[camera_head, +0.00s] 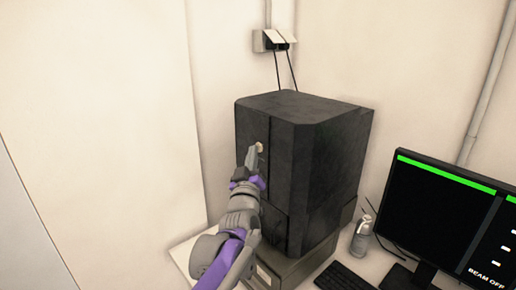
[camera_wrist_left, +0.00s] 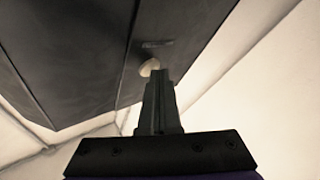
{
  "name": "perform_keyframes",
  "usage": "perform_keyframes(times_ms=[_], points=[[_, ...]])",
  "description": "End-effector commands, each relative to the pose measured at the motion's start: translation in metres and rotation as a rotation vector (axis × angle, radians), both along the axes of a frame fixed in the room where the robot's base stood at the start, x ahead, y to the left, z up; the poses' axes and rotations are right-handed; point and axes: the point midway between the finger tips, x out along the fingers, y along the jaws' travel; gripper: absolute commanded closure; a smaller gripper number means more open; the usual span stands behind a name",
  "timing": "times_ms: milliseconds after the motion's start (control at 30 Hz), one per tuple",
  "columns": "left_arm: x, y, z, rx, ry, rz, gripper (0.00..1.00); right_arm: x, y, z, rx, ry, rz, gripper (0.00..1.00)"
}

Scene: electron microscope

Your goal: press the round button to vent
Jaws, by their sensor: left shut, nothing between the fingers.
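The black microscope cabinet (camera_head: 325,150) stands on a grey base on the desk. A small pale round button (camera_head: 259,147) sits high on its front face. In the left wrist view the round button (camera_wrist_left: 149,67) shows just past the fingertips, with a small dark marking beside it. My left gripper (camera_head: 252,156) is shut and empty, its fingertips right at the button. In the left wrist view the tips of my left gripper (camera_wrist_left: 160,74) overlap the button's lower edge; I cannot tell whether they touch it. My right gripper is not in view.
A monitor (camera_head: 440,215) showing "BEAM OFF" and a green bar stands to the right. A keyboard (camera_head: 343,277) and a small grey bottle (camera_head: 361,238) are on the desk between cabinet and monitor. A wall outlet (camera_head: 272,40) with cables is behind the cabinet.

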Motion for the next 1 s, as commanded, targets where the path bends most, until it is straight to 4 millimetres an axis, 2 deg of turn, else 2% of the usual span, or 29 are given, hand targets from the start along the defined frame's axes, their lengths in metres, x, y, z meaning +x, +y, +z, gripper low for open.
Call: perform_keyframes(times_ms=[233, 633, 1000], points=[[-0.007, 0.01, 0.0, 0.001, 0.0, 0.0, 1.0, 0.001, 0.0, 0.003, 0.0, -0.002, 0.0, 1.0], [-0.01, 0.013, 0.0, 0.0, 0.0, 0.0, 1.0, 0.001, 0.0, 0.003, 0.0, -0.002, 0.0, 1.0], [-0.03, 0.042, 0.001, 0.0, -0.001, 0.002, 1.0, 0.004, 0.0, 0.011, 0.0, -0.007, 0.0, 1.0]])
